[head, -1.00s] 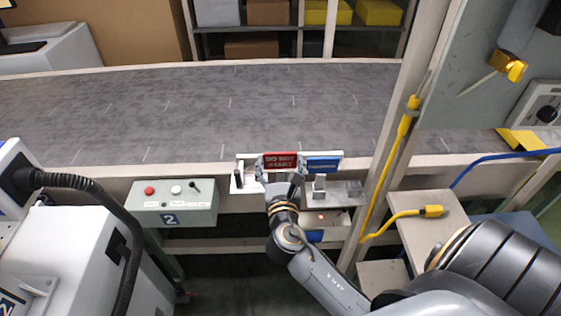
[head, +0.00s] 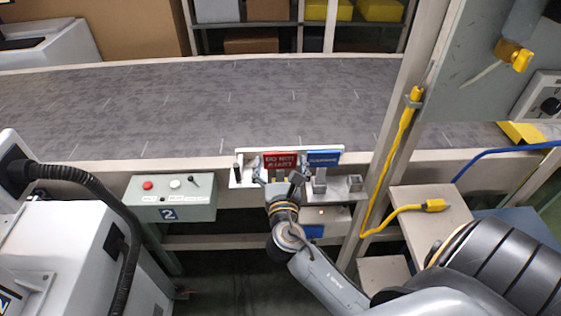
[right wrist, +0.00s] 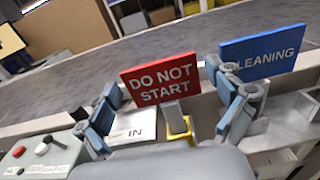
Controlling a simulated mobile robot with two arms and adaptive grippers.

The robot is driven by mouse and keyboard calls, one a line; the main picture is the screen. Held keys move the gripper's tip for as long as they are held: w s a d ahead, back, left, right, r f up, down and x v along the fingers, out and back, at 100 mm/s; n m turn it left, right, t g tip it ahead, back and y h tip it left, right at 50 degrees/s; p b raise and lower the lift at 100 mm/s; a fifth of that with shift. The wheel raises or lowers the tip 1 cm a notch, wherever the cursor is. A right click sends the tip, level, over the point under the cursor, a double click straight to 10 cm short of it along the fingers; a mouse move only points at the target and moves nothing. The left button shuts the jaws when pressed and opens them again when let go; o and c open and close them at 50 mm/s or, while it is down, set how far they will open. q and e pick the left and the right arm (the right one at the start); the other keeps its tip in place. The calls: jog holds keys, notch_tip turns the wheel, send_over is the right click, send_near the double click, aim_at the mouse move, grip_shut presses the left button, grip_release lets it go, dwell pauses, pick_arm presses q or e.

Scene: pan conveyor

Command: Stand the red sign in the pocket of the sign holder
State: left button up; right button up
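The red sign (head: 281,160), lettered "DO NOT START", stands upright at the sign holder (head: 240,156) on the conveyor's near edge. In the right wrist view the red sign (right wrist: 160,79) has a grey stem above a yellow piece; how deep the stem sits is hard to tell. My right gripper (head: 281,180) is on the near side of the sign. In the wrist view its fingers (right wrist: 170,118) are wide apart, left and right of the stem, with clear gaps. My left gripper is not in view.
A blue sign (head: 323,160) stands just right of the red one, close to my right finger in the wrist view. A black peg (head: 238,172) is at the left. A control box (head: 172,198) with buttons and a yellow cable (head: 396,150) flank the holder.

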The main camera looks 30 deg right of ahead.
dwell(0.3)
jog(key=v, duration=1.2)
jog(key=shift+f, duration=0.1)
